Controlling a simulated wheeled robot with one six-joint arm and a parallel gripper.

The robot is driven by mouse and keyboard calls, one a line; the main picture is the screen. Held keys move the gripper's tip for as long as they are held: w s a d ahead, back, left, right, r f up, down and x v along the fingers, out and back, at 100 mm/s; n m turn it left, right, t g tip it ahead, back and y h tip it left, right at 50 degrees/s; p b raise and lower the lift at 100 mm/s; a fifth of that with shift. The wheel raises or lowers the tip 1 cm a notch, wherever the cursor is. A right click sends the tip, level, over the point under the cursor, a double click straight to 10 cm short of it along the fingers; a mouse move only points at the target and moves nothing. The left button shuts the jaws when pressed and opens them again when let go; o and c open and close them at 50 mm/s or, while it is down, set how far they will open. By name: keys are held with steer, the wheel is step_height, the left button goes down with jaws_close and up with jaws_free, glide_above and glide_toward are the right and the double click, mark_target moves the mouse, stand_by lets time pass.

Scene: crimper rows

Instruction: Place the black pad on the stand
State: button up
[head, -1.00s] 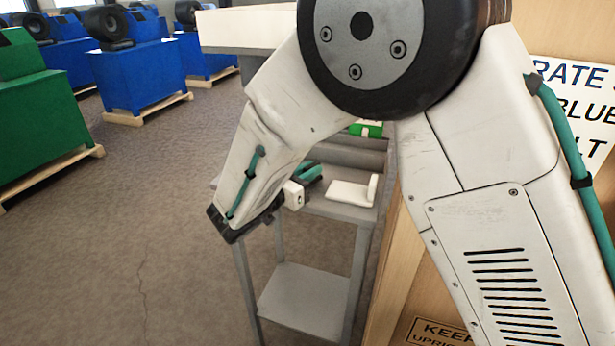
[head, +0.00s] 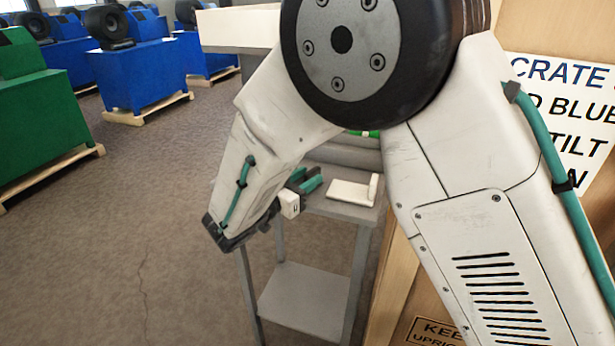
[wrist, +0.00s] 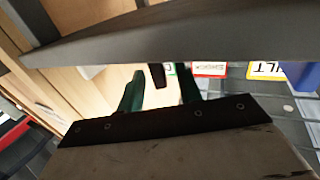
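My gripper (head: 312,181) is at the left edge of the grey cart's top, left of the white stand (head: 350,192). The stand has a flat base and a short upright at its right end. In the wrist view, which is upside down, the green fingers (wrist: 161,82) stand apart. A small dark piece (wrist: 157,76), probably the black pad, shows between them with a visible gap on its right side. I see no finger closed on it. I cannot make the pad out in the head view. A pale shape beside the left finger (wrist: 92,72) is probably the stand.
The grey cart (head: 345,212) has a lower shelf (head: 305,300). Wooden crates with printed signs (head: 570,110) stand close on the right. Blue machines (head: 135,75) and a green one (head: 40,115) are at the left. The floor between is clear.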

steer(key=v, duration=1.1)
steer(key=s+d+r+g, duration=0.1)
steer(key=d+r+g, duration=0.25)
steer(key=d, duration=0.45)
steer(key=s+d+r+n+g, duration=0.15)
steer(key=d+g, duration=0.25)
steer(key=d, duration=0.4)
steer(key=s+d+r+g, duration=0.2)
steer(key=d+r+g, duration=0.15)
steer(key=d, duration=0.55)
steer(key=s+d+r+n+g+y, duration=0.1)
steer(key=s+d+n+g+y, duration=0.2)
steer(key=s+d, duration=0.5)
steer(key=s+d+n+t+y, duration=0.1)
steer(key=s+n+y, duration=0.3)
steer(key=s+y, duration=0.5)
steer(key=shift+s+t, duration=0.5)
steer(key=shift+s, duration=1)
